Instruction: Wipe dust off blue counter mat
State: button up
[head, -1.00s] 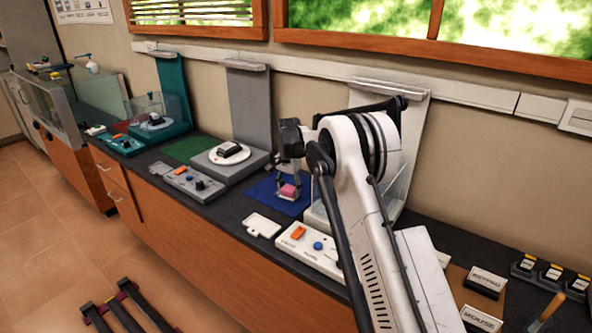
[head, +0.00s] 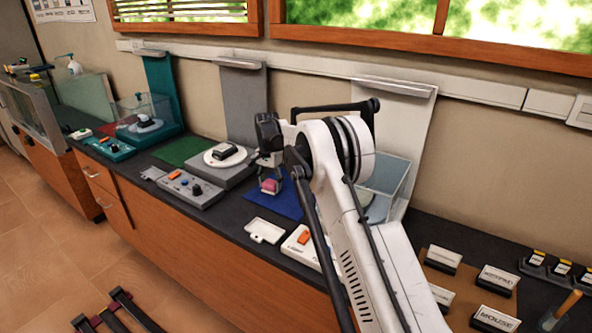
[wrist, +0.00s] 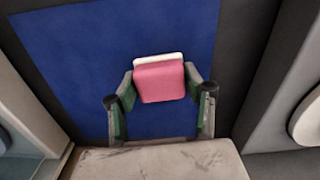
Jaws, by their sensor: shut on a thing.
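The blue counter mat (head: 289,204) lies flat on the dark counter. In the wrist view the mat (wrist: 60,75) fills much of the picture, and I can make out no clear dust on it. My gripper (head: 270,186) is over the mat, pointing down, and shut on a pink block with a white back layer, like a sponge (wrist: 158,84). The pink sponge also shows in the head view (head: 269,187), low over the mat. I cannot tell whether it touches the mat. My arm hides part of the mat's right side.
A grey slab (head: 205,178) with a round white plate stands left of the mat, a clear box (head: 393,180) to its right. A green mat (head: 182,150) lies farther left.

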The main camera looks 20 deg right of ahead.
jog(key=shift+w+a, duration=0.25)
jog(key=shift+r+p, duration=1.4)
jog(key=shift+r, duration=2.6)
